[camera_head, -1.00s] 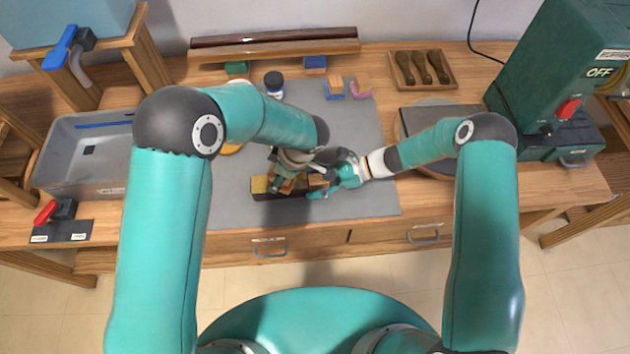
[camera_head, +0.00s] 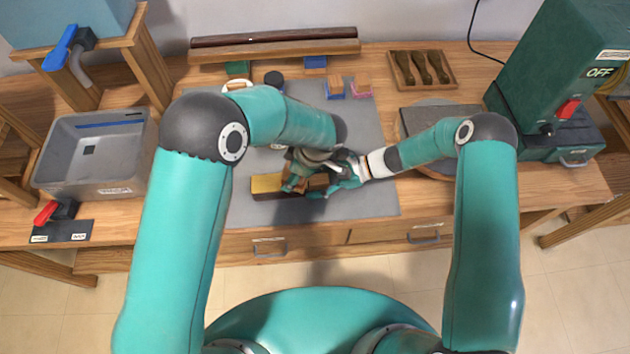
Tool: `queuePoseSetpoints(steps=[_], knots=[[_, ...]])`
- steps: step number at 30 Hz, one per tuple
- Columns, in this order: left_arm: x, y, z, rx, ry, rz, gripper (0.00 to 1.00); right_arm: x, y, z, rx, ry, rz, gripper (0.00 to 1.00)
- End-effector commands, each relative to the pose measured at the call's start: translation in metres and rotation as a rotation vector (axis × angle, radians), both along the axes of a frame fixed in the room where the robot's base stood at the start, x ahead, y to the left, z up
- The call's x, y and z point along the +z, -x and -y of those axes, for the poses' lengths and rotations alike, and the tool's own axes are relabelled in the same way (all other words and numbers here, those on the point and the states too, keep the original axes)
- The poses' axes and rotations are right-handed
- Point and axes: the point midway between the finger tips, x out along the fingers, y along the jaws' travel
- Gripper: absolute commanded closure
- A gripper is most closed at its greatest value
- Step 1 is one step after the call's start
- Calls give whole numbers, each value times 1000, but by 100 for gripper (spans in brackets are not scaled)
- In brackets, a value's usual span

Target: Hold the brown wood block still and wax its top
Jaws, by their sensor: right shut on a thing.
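The brown wood block (camera_head: 265,195) lies lengthwise near the front edge of the grey mat. Its front face is dark; the left part of its top looks yellow and the right part brown. My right gripper (camera_head: 328,185) is shut on the block's right end. My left gripper (camera_head: 293,183) comes down from above onto the middle of the block, close beside the right one. Its fingers are small and partly covered by my wrist, so I cannot tell their opening or what they hold.
The grey mat (camera_head: 365,205) is clear around the block's front. Behind stand a dark-lidded jar (camera_head: 274,78) and small coloured blocks (camera_head: 334,88). A grey bin (camera_head: 95,150) is at left, a tool tray (camera_head: 423,70) at back right, and a green machine (camera_head: 550,75) at right.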

Motion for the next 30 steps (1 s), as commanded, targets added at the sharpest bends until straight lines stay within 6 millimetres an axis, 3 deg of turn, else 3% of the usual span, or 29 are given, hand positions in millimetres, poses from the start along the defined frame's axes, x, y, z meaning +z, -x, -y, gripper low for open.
queuePoseSetpoints(steps=[21,30], knots=[[66,-1,0,0,-1,2,64,0,0,0,-1,0,0,82],[69,0,0,0,-1,0,64,0,0,0,0,0,0,82]])
